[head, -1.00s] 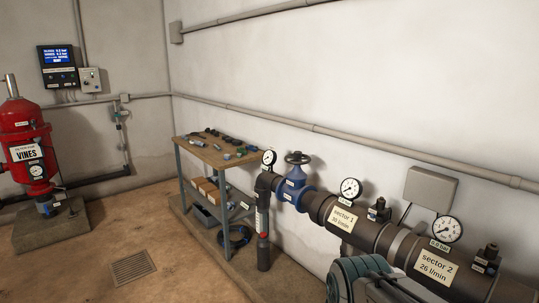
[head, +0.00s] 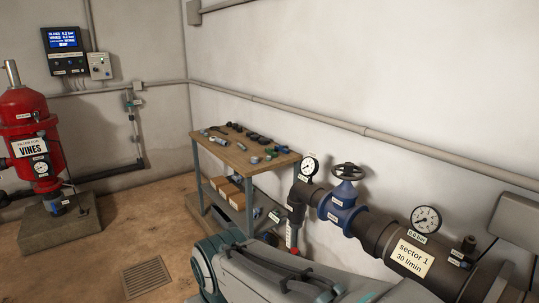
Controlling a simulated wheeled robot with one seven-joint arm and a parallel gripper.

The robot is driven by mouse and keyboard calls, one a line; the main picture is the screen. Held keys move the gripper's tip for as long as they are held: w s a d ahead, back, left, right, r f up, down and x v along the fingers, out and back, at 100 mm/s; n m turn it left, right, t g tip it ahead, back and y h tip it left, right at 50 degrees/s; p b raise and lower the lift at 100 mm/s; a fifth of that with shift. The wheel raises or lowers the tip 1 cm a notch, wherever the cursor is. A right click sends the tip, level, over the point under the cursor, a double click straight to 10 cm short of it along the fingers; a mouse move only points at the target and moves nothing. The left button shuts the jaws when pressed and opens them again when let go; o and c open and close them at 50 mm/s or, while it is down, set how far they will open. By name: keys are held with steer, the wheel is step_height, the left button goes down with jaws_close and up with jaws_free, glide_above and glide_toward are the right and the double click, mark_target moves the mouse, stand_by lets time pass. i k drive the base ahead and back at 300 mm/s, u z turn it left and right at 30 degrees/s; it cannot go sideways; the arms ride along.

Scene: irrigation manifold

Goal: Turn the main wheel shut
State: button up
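A dark handwheel (head: 347,171) sits on top of a blue valve (head: 342,208) on the large grey pipe, right of centre in the head view. The wheel lies roughly level above the valve body. I cannot tell from here how far it is turned. My own arm (head: 275,275) crosses the bottom of the view, in front of the pipe's lower part. My gripper is not in the picture.
A gauge (head: 309,166) stands left of the valve, another gauge (head: 426,219) right of it above the sector 1 label (head: 411,257). A workbench (head: 245,152) with fittings stands behind, left. A red VINES filter tank (head: 28,130) stands far left. Floor between is clear.

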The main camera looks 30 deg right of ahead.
mark_target(348, 171)
steer(key=z, duration=0.35)
steer(key=i, duration=0.9)
steer(key=z, duration=1.35)
steer(key=i, duration=0.5)
steer(key=z, duration=0.5)
